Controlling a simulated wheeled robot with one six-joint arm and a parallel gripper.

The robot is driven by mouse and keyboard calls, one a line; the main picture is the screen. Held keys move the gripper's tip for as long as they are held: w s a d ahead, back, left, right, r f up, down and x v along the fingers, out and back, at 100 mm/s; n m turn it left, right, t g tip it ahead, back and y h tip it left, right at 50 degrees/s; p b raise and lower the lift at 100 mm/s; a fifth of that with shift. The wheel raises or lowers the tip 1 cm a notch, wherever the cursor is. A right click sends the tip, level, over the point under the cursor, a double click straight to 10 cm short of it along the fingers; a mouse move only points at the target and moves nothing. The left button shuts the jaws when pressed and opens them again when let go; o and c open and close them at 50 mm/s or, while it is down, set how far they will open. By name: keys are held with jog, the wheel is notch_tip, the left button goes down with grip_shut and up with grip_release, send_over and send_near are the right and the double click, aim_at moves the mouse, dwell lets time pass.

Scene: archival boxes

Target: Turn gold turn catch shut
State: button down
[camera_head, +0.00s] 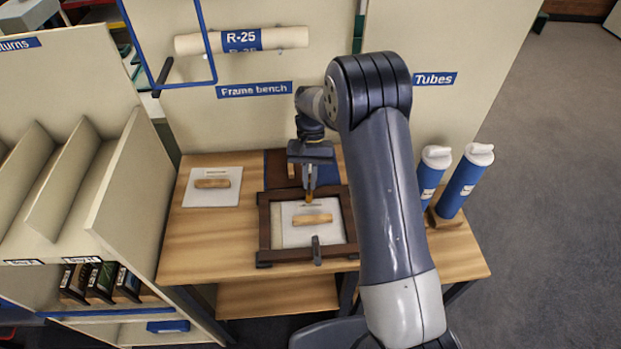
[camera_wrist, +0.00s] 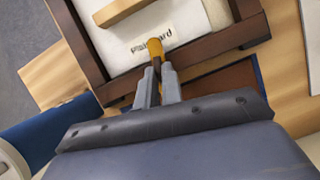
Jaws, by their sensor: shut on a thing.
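A dark brown wooden frame (camera_head: 264,228) lies on the bench, with a white backing board (camera_head: 292,236) and a wooden handle block (camera_head: 312,219) inside it. The gold turn catch (camera_head: 309,198) is at the frame's far rail. My gripper (camera_head: 309,188) reaches down there and is shut on it. In the wrist view my gripper's fingers (camera_wrist: 158,74) close around the catch's inner part, and its rounded gold end (camera_wrist: 153,49) points over the board near printed lettering. The fingers hide the rest of the catch. A grey catch (camera_head: 316,250) sits at the near rail.
A white board with a wooden handle (camera_head: 212,184) lies left of the frame on the bench (camera_head: 190,235). Two blue tubes (camera_head: 463,185) stand in a holder at the right. A slotted shelf (camera_head: 130,190) is at the left. A back panel (camera_head: 260,120) rises behind.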

jog(key=shift+a+n+h, duration=0.1)
jog(key=shift+n+h, duration=0.2)
jog(key=shift+n, duration=0.6)
jog(key=c, duration=1.6)
grip_release()
jog(key=shift+o, duration=0.2)
jog(key=v, duration=0.7)
jog(key=shift+r+b, duration=0.2)
jog(key=shift+b, duration=0.2)
jog(key=shift+w, duration=0.15)
